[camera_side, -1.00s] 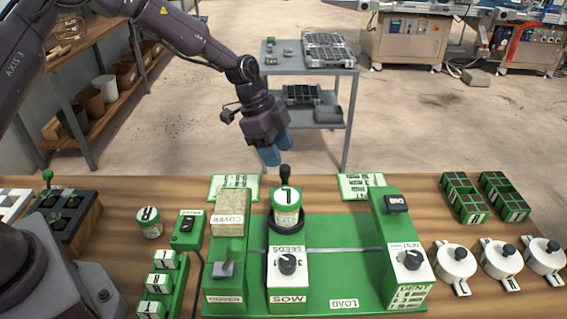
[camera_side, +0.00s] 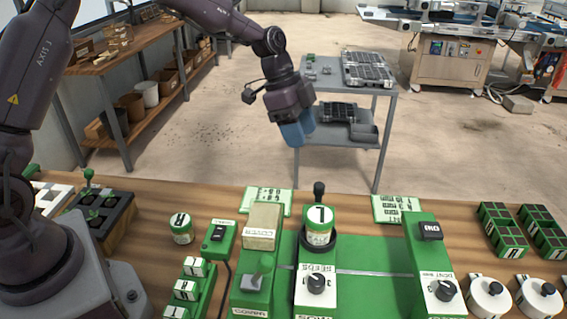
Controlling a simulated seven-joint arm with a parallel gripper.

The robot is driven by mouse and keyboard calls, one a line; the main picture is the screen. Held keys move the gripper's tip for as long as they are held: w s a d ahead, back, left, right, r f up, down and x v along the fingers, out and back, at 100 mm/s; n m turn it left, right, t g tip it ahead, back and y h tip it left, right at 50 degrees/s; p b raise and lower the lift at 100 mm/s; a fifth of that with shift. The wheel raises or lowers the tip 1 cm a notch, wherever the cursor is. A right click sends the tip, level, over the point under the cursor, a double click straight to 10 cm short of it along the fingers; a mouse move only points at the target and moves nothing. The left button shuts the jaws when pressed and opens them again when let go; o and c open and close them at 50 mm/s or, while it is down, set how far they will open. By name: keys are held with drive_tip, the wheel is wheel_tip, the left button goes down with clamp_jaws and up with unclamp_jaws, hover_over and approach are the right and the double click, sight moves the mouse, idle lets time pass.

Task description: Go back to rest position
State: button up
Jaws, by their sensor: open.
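My gripper (camera_side: 298,134) has blue fingers and hangs in the air beyond the far edge of the workbench (camera_side: 350,200). The fingers point down and hold nothing that I can see. They are apart from the green seeder machine (camera_side: 380,262) and its seed jar (camera_side: 319,222). The jar, marked L, stands upright in a dark ring on the seeder, with a black knob behind it. The gap between the fingers is small in this view.
A second jar (camera_side: 181,228) marked R stands at left beside a switch box (camera_side: 218,238). Green cell trays (camera_side: 502,229) and white round pots (camera_side: 490,296) are at right. A grey cart (camera_side: 345,90) stands behind my gripper. The floor around the cart is clear.

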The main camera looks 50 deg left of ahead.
drive_tip(key=s+r+n+t+y, duration=0.1)
drive_tip(key=s+r+n, duration=0.3)
drive_tip(key=s, duration=0.5)
drive_tip(key=s+a+r+n+t+y, duration=0.1)
drive_tip(key=s+r+n, duration=0.3)
drive_tip(key=s, duration=0.6)
drive_tip(key=s+a+r+n+t+y, duration=0.1)
drive_tip(key=s+r+n, duration=0.3)
drive_tip(key=s, duration=0.5)
drive_tip(key=shift+s+r+n+t+y, duration=0.15)
drive_tip(key=shift+r+n+t+y, duration=0.25)
drive_tip(key=shift+r, duration=0.5)
